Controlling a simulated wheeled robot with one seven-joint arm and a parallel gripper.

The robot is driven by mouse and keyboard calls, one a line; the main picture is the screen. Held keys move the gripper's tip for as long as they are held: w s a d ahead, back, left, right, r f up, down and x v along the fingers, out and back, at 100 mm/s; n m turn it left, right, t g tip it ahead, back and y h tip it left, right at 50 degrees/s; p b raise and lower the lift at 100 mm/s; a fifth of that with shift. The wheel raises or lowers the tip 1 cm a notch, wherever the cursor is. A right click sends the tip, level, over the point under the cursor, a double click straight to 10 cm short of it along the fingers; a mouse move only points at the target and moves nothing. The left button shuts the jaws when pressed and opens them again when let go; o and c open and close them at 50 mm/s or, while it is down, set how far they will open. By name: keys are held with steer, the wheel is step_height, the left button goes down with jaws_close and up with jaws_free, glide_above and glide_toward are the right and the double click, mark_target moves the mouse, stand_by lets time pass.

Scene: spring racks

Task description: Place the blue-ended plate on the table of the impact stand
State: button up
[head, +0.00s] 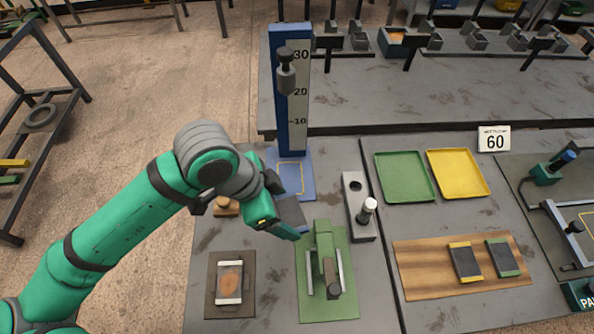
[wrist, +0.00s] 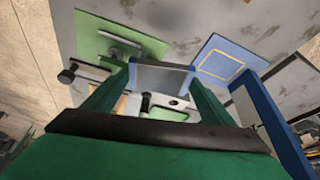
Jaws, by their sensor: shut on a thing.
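The blue-ended plate (head: 292,212) is dark grey and is held tilted in my gripper (head: 280,218), above the bench. In the wrist view the plate (wrist: 160,76) spans between the two fingers, which are shut on it. The impact stand (head: 290,90) has a blue upright with a scale and a dark weight (head: 286,75) high on it. Its table is the blue base (head: 304,188) with a yellow outlined square, partly hidden by my arm in the head view. The table also shows in the wrist view (wrist: 225,48), right of the plate. The plate is apart from the table's outlined square.
A green fixture (head: 323,265) stands in front of the stand. A grey block with a white-topped knob (head: 358,225) is to its right. A white-ended plate (head: 229,282) lies on a brown pad. Green (head: 405,176) and yellow (head: 458,172) trays and a wooden board (head: 425,270) lie farther right.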

steer(key=w+d+m+g, duration=0.1)
steer(key=w+d+m, duration=0.2)
steer(key=w+d, duration=0.3)
glide_above(291, 178)
steer(key=s, duration=0.1)
steer(key=f, duration=0.5)
steer(key=a+f, duration=0.1)
steer(key=f, duration=0.2)
steer(key=shift+s, duration=0.15)
steer(key=shift+w+f, duration=0.35)
steer(key=shift+w, duration=0.05)
steer(key=shift+w+a+f, duration=0.25)
steer(key=shift+a+f, duration=0.05)
steer(key=shift+f, duration=0.05)
step_height(291, 178, down, 3)
steer(key=shift+d+f, duration=0.15)
steer(key=shift+f, duration=0.05)
steer(key=shift+f, duration=0.1)
